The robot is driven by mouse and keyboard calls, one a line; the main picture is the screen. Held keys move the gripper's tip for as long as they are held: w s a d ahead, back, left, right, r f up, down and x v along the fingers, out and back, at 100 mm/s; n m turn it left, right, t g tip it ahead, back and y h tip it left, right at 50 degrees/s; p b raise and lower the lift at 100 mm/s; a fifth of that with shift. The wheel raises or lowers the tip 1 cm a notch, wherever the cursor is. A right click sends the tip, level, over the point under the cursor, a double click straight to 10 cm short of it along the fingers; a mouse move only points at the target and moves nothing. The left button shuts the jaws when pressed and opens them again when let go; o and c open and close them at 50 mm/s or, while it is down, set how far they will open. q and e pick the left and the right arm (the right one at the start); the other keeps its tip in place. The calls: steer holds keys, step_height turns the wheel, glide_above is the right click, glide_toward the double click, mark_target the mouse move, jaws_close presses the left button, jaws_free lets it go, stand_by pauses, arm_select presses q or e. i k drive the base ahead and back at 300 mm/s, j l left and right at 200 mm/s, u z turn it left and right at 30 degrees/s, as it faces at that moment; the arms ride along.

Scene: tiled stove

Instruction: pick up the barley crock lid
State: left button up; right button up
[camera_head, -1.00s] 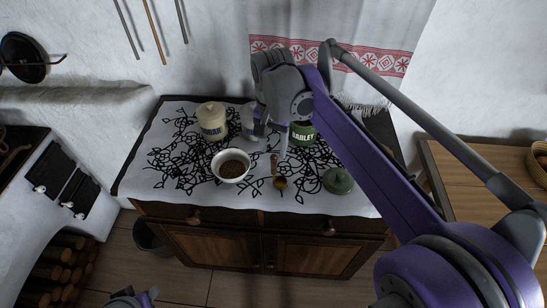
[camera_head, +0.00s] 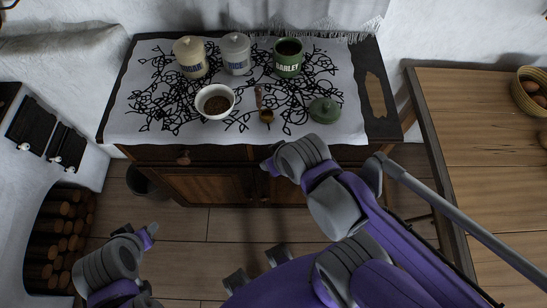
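The green barley crock lid (camera_head: 325,111) lies on the patterned cloth at the front right of the cabinet top, its knob upward. The green barley crock (camera_head: 288,61) stands open behind it, with dark contents showing. My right gripper (camera_head: 268,165) is in front of the cabinet's front edge, to the left of the lid and nearer to me, apart from it. Its fingers are mostly hidden by its wrist. My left gripper (camera_head: 150,236) is low at the lower left over the floor, far from the lid; its finger gap is not clear.
A cream crock (camera_head: 191,58) and a grey crock (camera_head: 236,54), both lidded, stand left of the barley crock. A white bowl (camera_head: 215,101) of brown grain and a wooden-handled scoop (camera_head: 264,106) lie left of the lid. A wooden table (camera_head: 480,140) stands at right.

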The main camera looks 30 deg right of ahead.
mark_target(323, 111)
steer(key=z, duration=0.4)
steer(key=l+z, duration=0.15)
steer(key=z, duration=0.6)
steer(key=l+z, duration=0.1)
steer(key=z, duration=0.3)
